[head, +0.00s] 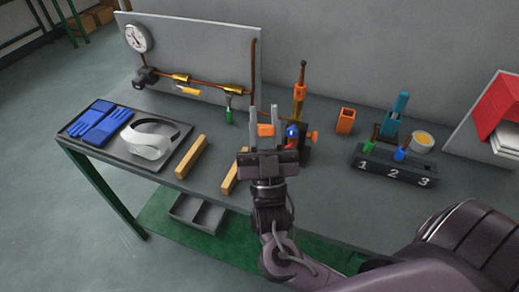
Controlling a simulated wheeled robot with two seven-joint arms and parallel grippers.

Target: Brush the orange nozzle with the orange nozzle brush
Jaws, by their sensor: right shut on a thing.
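My right gripper (264,122) reaches in from the lower right over the middle of the bench. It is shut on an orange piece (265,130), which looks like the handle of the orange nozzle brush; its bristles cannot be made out. Just right of the fingers is a dark fixture with a blue knob (292,131) and an orange knob (312,137). I cannot tell whether the brush touches anything. My left gripper is not in view.
The numbered rack (394,166) holds a green and a blue handle; slot 3 looks empty. An orange open box (346,120) and teal tool (396,109) stand behind.

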